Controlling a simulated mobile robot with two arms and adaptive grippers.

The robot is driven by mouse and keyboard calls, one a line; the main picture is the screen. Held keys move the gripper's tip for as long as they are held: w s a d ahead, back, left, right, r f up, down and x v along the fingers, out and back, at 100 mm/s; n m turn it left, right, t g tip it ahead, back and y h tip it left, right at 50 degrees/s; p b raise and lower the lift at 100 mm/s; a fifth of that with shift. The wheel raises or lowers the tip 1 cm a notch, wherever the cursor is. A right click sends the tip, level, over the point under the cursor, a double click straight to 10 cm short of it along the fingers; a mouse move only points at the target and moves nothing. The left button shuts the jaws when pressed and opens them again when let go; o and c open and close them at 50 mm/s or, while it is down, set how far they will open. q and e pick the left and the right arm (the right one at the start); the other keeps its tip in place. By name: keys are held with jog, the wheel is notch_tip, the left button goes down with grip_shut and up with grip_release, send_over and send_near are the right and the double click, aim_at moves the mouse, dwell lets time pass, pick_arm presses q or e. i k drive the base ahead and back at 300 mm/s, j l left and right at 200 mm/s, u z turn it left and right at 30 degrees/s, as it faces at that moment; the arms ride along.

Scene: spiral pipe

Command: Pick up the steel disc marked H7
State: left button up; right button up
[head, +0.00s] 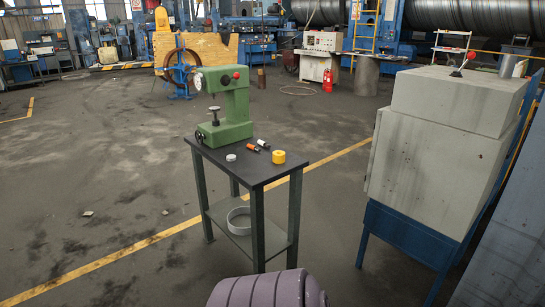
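A small silver disc (231,157) lies on the dark top of a narrow metal stand (238,172), in front of a green bench device (226,110). Any marking on the disc is too small to read. To its right on the same top lie an orange-and-black item (253,148), a black-and-white item (264,144) and a yellow cylinder (279,156). Neither of my grippers shows in the head view.
A grey ring (239,220) lies on the stand's lower shelf. A large grey cabinet (425,150) on a blue frame (408,232) stands to the right. The floor left of the stand is mostly clear, crossed by a yellow line (150,240).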

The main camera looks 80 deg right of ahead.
aim_at(230, 158)
jog(key=z, duration=2.45)
jog(key=i+j+u, duration=0.25)
jog(key=i, duration=0.2)
jog(key=i+j+u, duration=0.15)
jog(key=i+u, duration=0.15)
jog(key=i, duration=0.15)
jog(key=i+u, duration=0.25)
jog(key=i, duration=0.2)
jog(key=i+j+z, duration=0.1)
jog(key=i, duration=0.5)
jog(key=i+j, duration=0.15)
jog(key=i, duration=0.4)
jog(key=i+j+z, duration=0.15)
jog(key=i, duration=0.45)
